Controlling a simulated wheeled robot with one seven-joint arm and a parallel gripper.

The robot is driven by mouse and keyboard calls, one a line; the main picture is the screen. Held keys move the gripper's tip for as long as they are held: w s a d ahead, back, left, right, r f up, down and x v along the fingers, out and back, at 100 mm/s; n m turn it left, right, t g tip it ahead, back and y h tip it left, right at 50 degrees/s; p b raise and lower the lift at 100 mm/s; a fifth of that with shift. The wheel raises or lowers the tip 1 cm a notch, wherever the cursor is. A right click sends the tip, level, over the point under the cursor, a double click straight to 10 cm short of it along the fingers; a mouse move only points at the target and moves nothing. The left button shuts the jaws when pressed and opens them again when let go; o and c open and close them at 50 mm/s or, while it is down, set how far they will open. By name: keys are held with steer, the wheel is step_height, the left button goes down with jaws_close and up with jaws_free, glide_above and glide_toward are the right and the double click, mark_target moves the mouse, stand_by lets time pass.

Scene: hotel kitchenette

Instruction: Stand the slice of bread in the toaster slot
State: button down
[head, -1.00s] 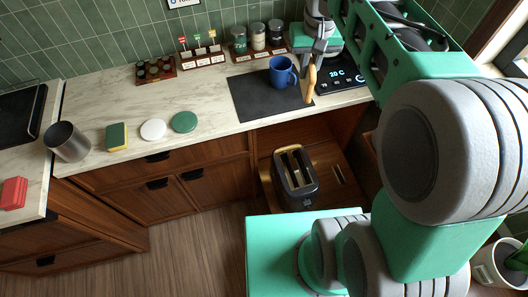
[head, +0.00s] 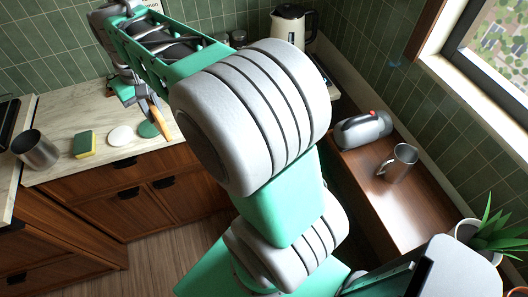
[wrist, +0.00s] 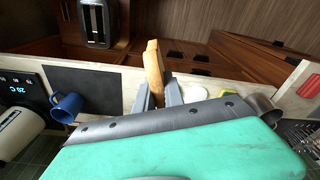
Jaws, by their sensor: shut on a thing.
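The slice of bread (wrist: 153,68), tan and seen nearly edge-on, is held between the two fingers of my gripper (wrist: 158,94) in the wrist view. In the head view the bread (head: 157,114) hangs from my gripper (head: 149,103) near the counter's front edge, above the green disc.
In the head view a sponge (head: 84,145), a white disc (head: 120,136) and a steel cup (head: 35,149) are on the left counter. A steel mug (head: 398,163) stands on the right counter.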

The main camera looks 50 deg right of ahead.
steer(key=s+d+f+m+b, duration=0.2)
steer(key=s+d+f+b, duration=0.35)
steer(key=d+f, duration=0.45)
steer(key=s+d+f+m+b, duration=0.3)
steer(key=s+d+f+b, duration=0.25)
steer(key=d+f, duration=0.4)
steer(key=s+d+f+m+b, duration=0.2)
steer(key=s+d+f+b, duration=0.4)
steer(key=f, duration=0.7)
steer(key=d+f+n+b, duration=0.1)
steer(key=d+f+b, duration=0.1)
steer(key=f+b, duration=0.2)
steer(key=w+d+f+n+b, duration=0.1)
steer(key=f+b, duration=0.3)
steer(key=f, duration=0.7)
steer(key=shift+w+d+n+h, duration=0.25)
steer(key=shift+d+n+h, duration=0.05)
steer(key=shift+d, duration=0.4)
steer(key=c, duration=1.4)
jaws_free()
steer(key=shift+o, duration=0.2)
